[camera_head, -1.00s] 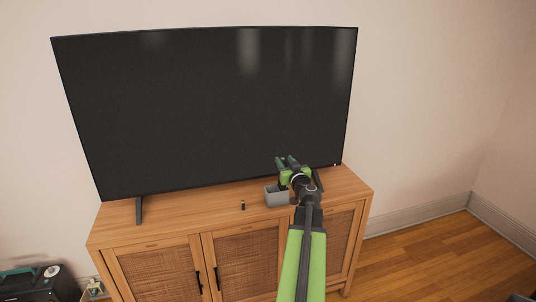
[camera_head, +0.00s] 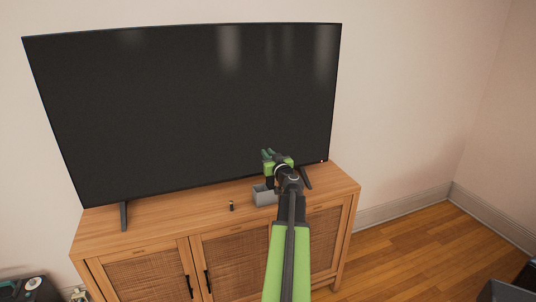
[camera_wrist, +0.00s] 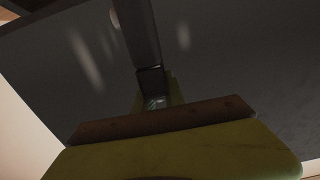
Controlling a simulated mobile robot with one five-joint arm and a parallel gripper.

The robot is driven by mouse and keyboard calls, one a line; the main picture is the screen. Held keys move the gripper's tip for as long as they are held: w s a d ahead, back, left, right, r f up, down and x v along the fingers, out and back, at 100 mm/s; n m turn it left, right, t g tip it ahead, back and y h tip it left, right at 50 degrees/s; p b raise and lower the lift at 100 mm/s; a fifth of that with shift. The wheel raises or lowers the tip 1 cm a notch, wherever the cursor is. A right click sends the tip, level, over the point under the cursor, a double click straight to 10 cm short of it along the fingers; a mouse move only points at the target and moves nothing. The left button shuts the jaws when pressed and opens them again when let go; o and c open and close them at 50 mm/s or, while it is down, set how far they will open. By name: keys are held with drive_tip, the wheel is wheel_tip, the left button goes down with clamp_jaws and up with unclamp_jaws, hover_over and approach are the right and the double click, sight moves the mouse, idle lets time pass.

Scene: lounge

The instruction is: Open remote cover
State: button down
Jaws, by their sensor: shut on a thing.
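My gripper (camera_head: 274,161) is above the right part of the wooden cabinet, in front of the television's lower right area. In the wrist view a long dark thing, which looks like the remote (camera_wrist: 138,35), runs up from between the jaws of my gripper (camera_wrist: 157,108). My gripper is shut on it. A small pale detail shows at its near end, too dark to make out. I cannot tell whether its cover is open. In the head view my gripper and arm hide most of the remote.
A grey open box (camera_head: 264,198) stands on the cabinet (camera_head: 165,219) just below my gripper. A small dark upright object (camera_head: 231,206) stands left of the box. The large television (camera_head: 190,110) is close behind. The cabinet top is clear further left.

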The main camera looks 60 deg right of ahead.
idle(0.4)
drive_tip(key=s+d+f+m+b, duration=0.1)
drive_tip(key=d+f+m+b, duration=0.1)
drive_tip(key=m, duration=0.9)
drive_tip(key=s+d+f+m+b, duration=0.2)
drive_tip(key=m, duration=0.8)
drive_tip(key=shift+s+d+f+m, duration=0.15)
drive_tip(key=shift+d+f+m, duration=0.05)
drive_tip(key=shift+m, duration=0.2)
idle(0.4)
